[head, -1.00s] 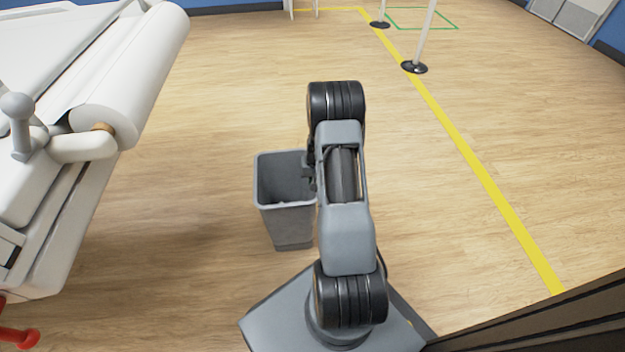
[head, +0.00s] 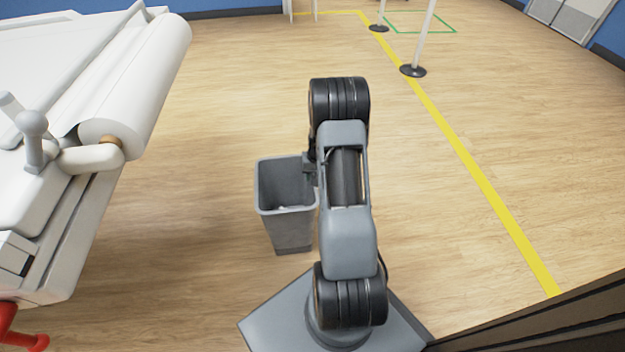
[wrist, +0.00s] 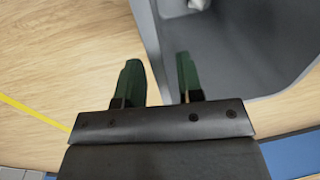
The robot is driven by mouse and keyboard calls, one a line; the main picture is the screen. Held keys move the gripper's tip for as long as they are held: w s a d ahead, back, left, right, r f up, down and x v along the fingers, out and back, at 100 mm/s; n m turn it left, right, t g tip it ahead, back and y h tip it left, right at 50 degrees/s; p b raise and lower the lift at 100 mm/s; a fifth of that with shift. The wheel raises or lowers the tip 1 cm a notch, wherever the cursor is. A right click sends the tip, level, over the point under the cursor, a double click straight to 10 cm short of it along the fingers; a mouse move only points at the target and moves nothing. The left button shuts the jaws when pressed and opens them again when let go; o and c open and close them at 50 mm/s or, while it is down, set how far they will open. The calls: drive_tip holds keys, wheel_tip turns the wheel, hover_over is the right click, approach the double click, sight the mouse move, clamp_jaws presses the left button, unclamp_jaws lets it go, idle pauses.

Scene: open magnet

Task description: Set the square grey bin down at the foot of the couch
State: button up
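The square grey bin (head: 287,228) hangs just left of my arm in the head view, roughly upright with its open top up. My gripper (head: 310,165) is at the right side of its rim. Something small and white (wrist: 198,4) lies inside the bin. The white couch (head: 75,215) stands at the left, apart from the bin, with a paper roll on its end. Part of the couch is out of frame.
A red lever (head: 25,338) sticks out low at the couch's near side. Wooden floor (head: 200,130) is clear between couch and bin and beyond. A yellow floor line (head: 470,165) and a white post on a black base (head: 413,71) are to the right. A dark edge fills the bottom right.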

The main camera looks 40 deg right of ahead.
drive_tip(key=r, duration=0.2)
drive_tip(key=r+p, duration=0.1)
drive_tip(key=r, duration=0.1)
drive_tip(key=r+p, duration=0.1)
drive_tip(key=r, duration=0.1)
drive_tip(key=shift+s+d+r, duration=0.2)
drive_tip(key=shift+d, duration=0.1)
drive_tip(key=s+a+r+n, duration=0.2)
drive_tip(key=a+r+n, duration=0.1)
drive_tip(key=a+r, duration=1)
drive_tip(key=s+a+r+n+t, duration=0.1)
drive_tip(key=s+a+r, duration=0.3)
drive_tip(key=s+a, duration=0.1)
drive_tip(key=s+a+r+n+t+h, duration=0.1)
drive_tip(key=s+a+r, duration=0.2)
drive_tip(key=s+a, duration=0.2)
drive_tip(key=s, duration=0.2)
drive_tip(key=shift+s+a+r+n, duration=0.35)
drive_tip(key=shift+s+r+n, duration=0.05)
